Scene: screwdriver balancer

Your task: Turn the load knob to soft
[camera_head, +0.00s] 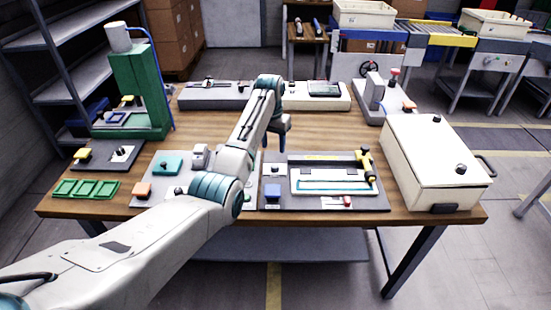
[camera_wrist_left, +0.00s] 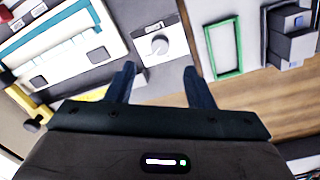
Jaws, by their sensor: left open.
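A round light knob (camera_wrist_left: 160,45) with a pointer sits on a small pale plate in the left wrist view. In the head view a small knob (camera_head: 275,169) shows on the left part of the grey board (camera_head: 325,203), beside the white tray (camera_head: 334,181). My left gripper (camera_head: 276,142) is above the back left of that board. In the left wrist view the gripper (camera_wrist_left: 162,82) has its two dark fingers spread, with nothing between them and the knob just beyond the tips. The knob's setting marks are too small to read. My right gripper is not in view.
A yellow and black screwdriver (camera_head: 366,167) stands at the board's right side. A cream box (camera_head: 436,160) is at the table's right, and a green stand (camera_head: 137,90) at the left.

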